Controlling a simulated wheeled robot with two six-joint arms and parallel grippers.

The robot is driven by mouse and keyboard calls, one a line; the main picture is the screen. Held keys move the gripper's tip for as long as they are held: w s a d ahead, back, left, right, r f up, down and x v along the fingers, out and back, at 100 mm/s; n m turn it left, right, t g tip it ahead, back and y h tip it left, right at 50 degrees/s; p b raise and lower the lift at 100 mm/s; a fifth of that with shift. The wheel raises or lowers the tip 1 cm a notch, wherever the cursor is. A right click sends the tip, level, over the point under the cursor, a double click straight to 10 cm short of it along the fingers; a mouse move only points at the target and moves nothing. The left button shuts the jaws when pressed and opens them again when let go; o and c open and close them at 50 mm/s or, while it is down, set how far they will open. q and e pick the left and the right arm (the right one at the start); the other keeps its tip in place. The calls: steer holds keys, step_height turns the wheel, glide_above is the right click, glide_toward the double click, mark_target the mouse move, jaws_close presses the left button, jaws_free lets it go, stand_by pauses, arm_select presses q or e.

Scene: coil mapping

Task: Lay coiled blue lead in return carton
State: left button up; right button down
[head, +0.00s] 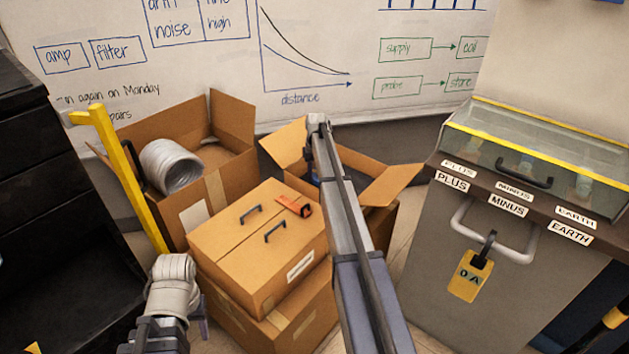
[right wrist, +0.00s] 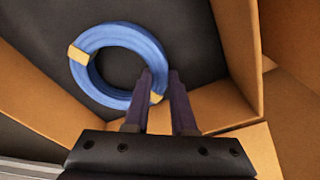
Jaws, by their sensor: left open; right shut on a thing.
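The coiled blue lead (right wrist: 118,36) is a round ring with tan tape bands, in the right wrist view. My right gripper (right wrist: 160,76) is shut on its near right edge, by one tape band. The coil is over the dark inside of an open carton (right wrist: 238,60); I cannot tell whether it touches the bottom. In the head view my right arm reaches down into this open carton (head: 393,184), and the arm and a flap hide most of the coil. My left gripper (head: 203,324) is low at the left, mostly hidden behind its wrist, empty as far as I see.
Another open carton (head: 215,180) at the left holds a grey hose coil (head: 171,166). A yellow post (head: 128,175) is left; a grey cabinet (head: 490,290) is right.

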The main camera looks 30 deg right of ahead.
steer(key=shift+f, duration=0.1)
steer(key=shift+f, duration=0.1)
steer(key=c, duration=0.7)
jaws_free()
steer(key=shift+c, duration=0.2)
step_height(320, 180, up, 12)
steer(key=s+p, duration=0.1)
steer(key=p, duration=1.1)
steer(key=shift+s+a, duration=0.2)
